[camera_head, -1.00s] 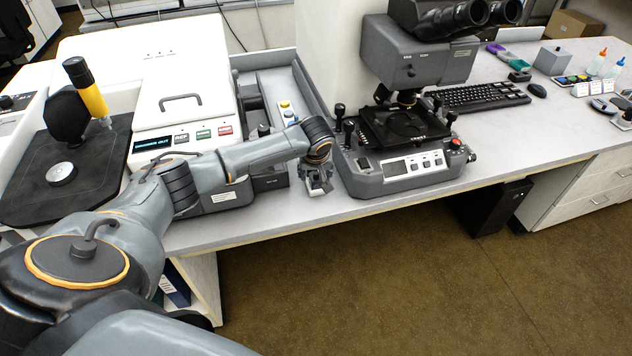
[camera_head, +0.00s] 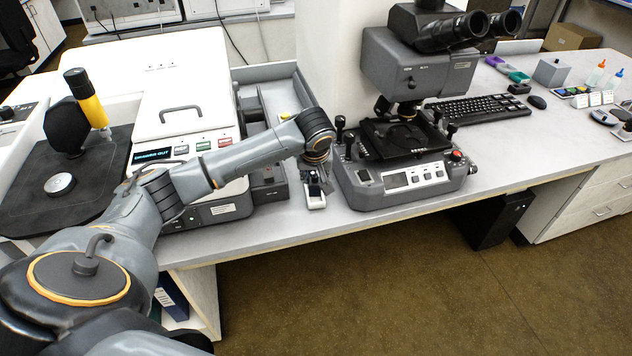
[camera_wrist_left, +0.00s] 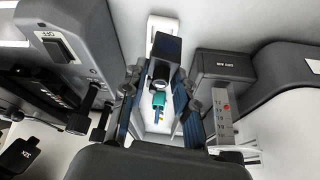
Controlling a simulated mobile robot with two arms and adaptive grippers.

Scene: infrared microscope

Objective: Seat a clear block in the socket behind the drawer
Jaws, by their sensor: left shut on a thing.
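My left gripper (camera_head: 316,184) is at the front of the bench, between the grey instrument and the microscope, pointing down. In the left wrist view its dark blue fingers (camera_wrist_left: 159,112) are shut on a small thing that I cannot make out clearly. A ringed teal piece (camera_wrist_left: 158,100) shows between the fingers. A long white piece (camera_head: 315,202) with a dark block (camera_wrist_left: 166,48) on it lies below them. The dark drawer (camera_head: 268,186) stands out beside the gripper; its top (camera_wrist_left: 226,64) shows in the wrist view. I cannot pick out a clear block or the socket.
The microscope (camera_head: 412,180) stands close to the right of the gripper. The white-lidded instrument (camera_head: 185,85) is to the left, its display lit. A grey tray wall (camera_head: 312,92) rises behind.

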